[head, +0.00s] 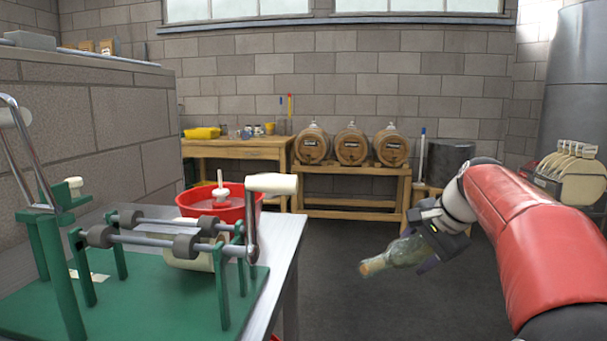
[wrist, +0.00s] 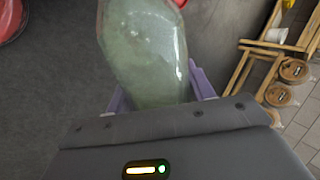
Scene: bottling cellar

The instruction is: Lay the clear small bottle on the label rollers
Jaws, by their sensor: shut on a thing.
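My gripper (head: 432,249) is shut on a clear, greenish small bottle (head: 404,253). The bottle is tilted, with its corked-looking neck end pointing left and slightly down. In the wrist view the bottle (wrist: 145,50) lies between the purple fingers (wrist: 158,92), and its far end runs out of the picture. It hangs over the floor, right of the bench and apart from it. The label rollers (head: 165,240) are grey wheels on two rods in a green frame on the bench at the left. A cream label roll (head: 195,255) sits below the rods.
The rollers' crank with a cream handle (head: 272,184) stands up at the bench's right side. A red basin (head: 220,203) is behind the rollers. Another green device with a chrome lever (head: 30,150) is at far left. Barrels (head: 351,146) stand at the back. Open floor lies between.

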